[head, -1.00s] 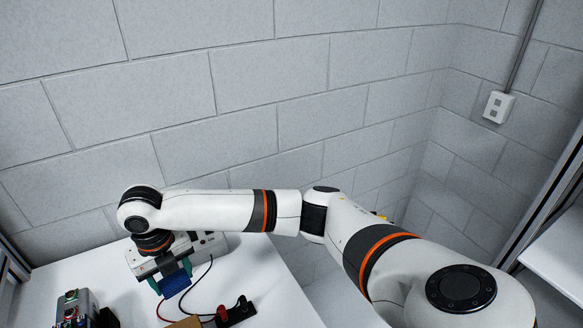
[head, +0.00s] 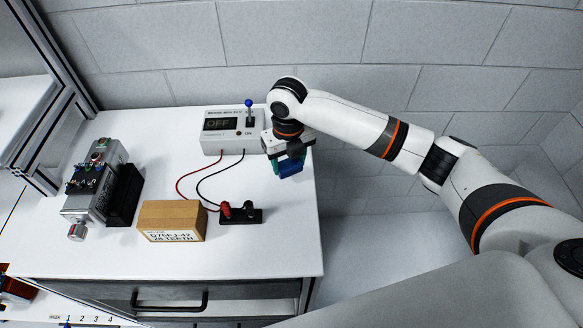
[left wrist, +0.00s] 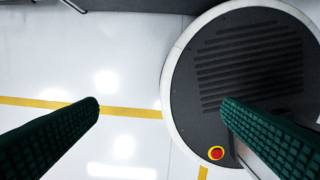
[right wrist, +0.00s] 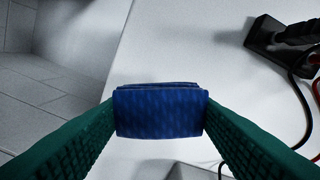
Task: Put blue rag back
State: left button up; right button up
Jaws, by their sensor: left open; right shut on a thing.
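The blue rag (right wrist: 160,112) is a folded blue cloth, held between the two green fingers of my right gripper (right wrist: 160,118) in the right wrist view. In the head view the rag (head: 290,167) hangs below my right gripper (head: 288,160), over the back right part of the white table (head: 255,245), near its right edge. Whether the rag touches the table is unclear. My left gripper (left wrist: 160,108) shows only in the left wrist view. Its green fingers are wide apart and empty, above the floor.
A power box (head: 230,127) with a blue-tipped lever stands at the back, left of my right gripper. Red and black cables run to a black terminal block (head: 241,215). A cardboard box (head: 171,220) and a grey motor unit (head: 98,183) stand further left. The front right tabletop is clear.

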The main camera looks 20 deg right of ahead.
aim_at(290, 163)
jog(key=f, duration=0.3)
jog(key=shift+d+f+p, duration=0.2)
jog(key=shift+f+p, duration=0.2)
pick_arm(q)
jog(key=shift+d+r, duration=0.4)
jog(key=shift+d, duration=0.2)
pick_arm(e)
jog(key=shift+f, duration=0.15)
jog(key=shift+f, duration=0.1)
jog(key=o, duration=1)
jog(key=shift+o, duration=0.2)
pick_arm(q)
jog(key=shift+a, duration=0.15)
pick_arm(e)
jog(key=shift+r, duration=0.3)
notch_tip(290, 163, up, 12)
jog(key=b, duration=0.2)
jog(key=shift+f+b, duration=0.15)
jog(key=shift+b, duration=0.25)
pick_arm(q)
notch_tip(290, 163, down, 3)
jog(key=shift+r, duration=0.15)
